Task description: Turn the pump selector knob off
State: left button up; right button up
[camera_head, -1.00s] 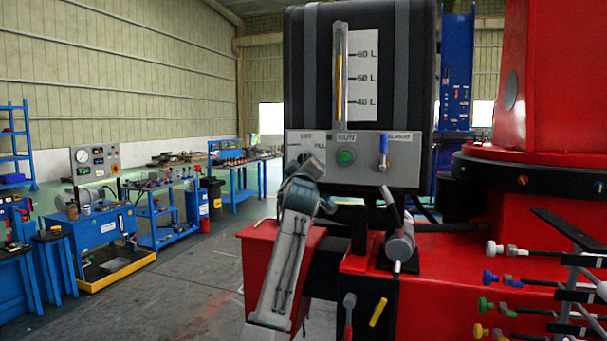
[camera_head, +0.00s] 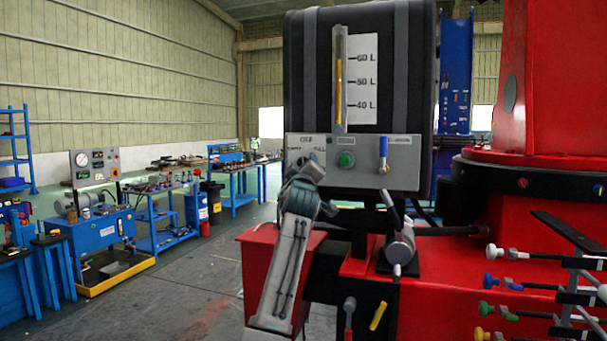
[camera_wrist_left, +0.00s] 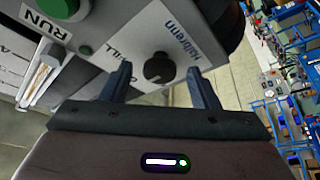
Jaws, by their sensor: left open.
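The pump selector knob (camera_wrist_left: 158,68) is small, round and black on a grey control panel (camera_wrist_left: 115,25). In the left wrist view it lies between the two fingertips of my open left gripper (camera_wrist_left: 160,72), with a visible gap on each side. I cannot tell which label it points to. In the head view my left gripper (camera_head: 309,168) is in front of the panel's left end (camera_head: 326,150) and hides most of the knob. Labels OFF and FILL show around it. My right gripper is not in view.
A green RUN button (camera_head: 346,159) and a blue-handled valve (camera_head: 383,150) are on the same panel, right of the knob. A black tank (camera_head: 412,80) with a level gauge rises above. A grey lever (camera_head: 399,240) and red crane parts (camera_head: 450,270) stand lower right.

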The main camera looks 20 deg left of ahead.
pick_arm(q)
jog(key=b+v, duration=0.3)
jog(key=v, duration=0.7)
jog(key=shift+s+b, duration=0.3)
jog(key=shift+b, duration=0.05)
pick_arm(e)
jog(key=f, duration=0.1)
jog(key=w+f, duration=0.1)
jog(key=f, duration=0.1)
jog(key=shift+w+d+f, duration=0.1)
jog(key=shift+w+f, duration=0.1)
pick_arm(q)
jog(key=shift+d+f, duration=0.15)
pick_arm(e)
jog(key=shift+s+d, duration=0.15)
